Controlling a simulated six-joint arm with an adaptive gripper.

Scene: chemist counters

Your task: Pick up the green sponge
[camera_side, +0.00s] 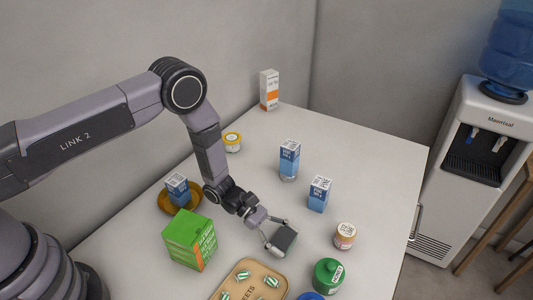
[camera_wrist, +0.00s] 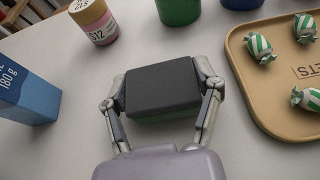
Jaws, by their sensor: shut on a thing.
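The sponge (camera_wrist: 165,115) shows as a block with a dark grey top and a thin green strip along its lower edge. My gripper (camera_wrist: 162,98) is shut on it, with one finger against each short side. In the side view the sponge (camera_side: 284,239) sits between the fingers of my gripper (camera_side: 278,238), over the front part of the white counter. I cannot tell for certain whether it touches the counter or is slightly above it. Most of its green underside is hidden.
A tan tray (camera_side: 233,289) with striped sweets lies in front, beside a green box (camera_side: 189,240). A green jar (camera_side: 328,276), a pink-labelled jar (camera_side: 344,236) and blue-white boxes (camera_side: 319,194) stand to the right and behind. A water cooler (camera_side: 475,150) stands beyond the counter.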

